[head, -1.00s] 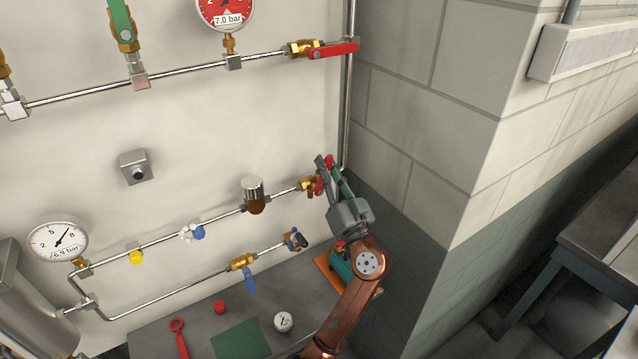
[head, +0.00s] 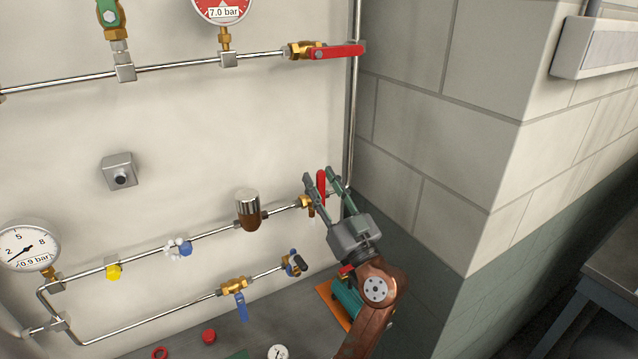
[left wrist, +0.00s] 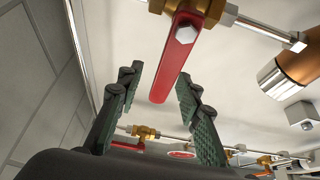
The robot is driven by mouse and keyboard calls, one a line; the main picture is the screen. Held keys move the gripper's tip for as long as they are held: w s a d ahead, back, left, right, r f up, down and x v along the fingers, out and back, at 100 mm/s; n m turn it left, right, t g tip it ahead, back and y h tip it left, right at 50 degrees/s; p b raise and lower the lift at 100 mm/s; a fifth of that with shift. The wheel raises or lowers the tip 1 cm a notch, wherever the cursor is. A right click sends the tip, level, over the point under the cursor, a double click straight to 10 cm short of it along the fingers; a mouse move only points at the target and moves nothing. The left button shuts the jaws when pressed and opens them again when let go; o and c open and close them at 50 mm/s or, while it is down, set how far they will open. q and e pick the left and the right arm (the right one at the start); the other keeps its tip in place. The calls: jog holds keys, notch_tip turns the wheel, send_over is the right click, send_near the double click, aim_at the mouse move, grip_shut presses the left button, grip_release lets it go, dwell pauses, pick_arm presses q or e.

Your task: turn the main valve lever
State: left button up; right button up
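The red valve lever (head: 321,187) sits on a brass valve (head: 306,202) at the right end of the middle pipe, near the wall corner. It stands upright, crosswise to the pipe. My left gripper (head: 319,176) is in front of it with its two fingers spread, one on each side. In the left wrist view the red lever (left wrist: 179,55) hangs from its hex nut, its free end between the open fingers (left wrist: 158,80). Gaps show on both sides of it. My right gripper is not in view.
Another red lever (head: 337,51) lies along the upper pipe. A left gauge (head: 28,248) reads 0.9 bar. A brown-and-silver filter (head: 248,209) is left of the valve. The block wall (head: 440,150) stands close on the right.

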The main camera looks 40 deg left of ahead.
pick_arm(q)
jog(key=shift+s+d, duration=0.1)
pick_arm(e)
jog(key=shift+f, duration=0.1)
pick_arm(q)
jog(key=shift+b+v, duration=0.7)
jog(key=shift+v, duration=0.2)
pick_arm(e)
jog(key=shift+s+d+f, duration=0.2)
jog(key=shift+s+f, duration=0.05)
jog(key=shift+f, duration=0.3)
pick_arm(q)
jog(key=shift+b+v, duration=0.95)
jog(key=shift+v, duration=0.4)
jog(key=b+v, duration=0.2)
jog(key=v, duration=0.1)
jog(key=shift+d, duration=0.15)
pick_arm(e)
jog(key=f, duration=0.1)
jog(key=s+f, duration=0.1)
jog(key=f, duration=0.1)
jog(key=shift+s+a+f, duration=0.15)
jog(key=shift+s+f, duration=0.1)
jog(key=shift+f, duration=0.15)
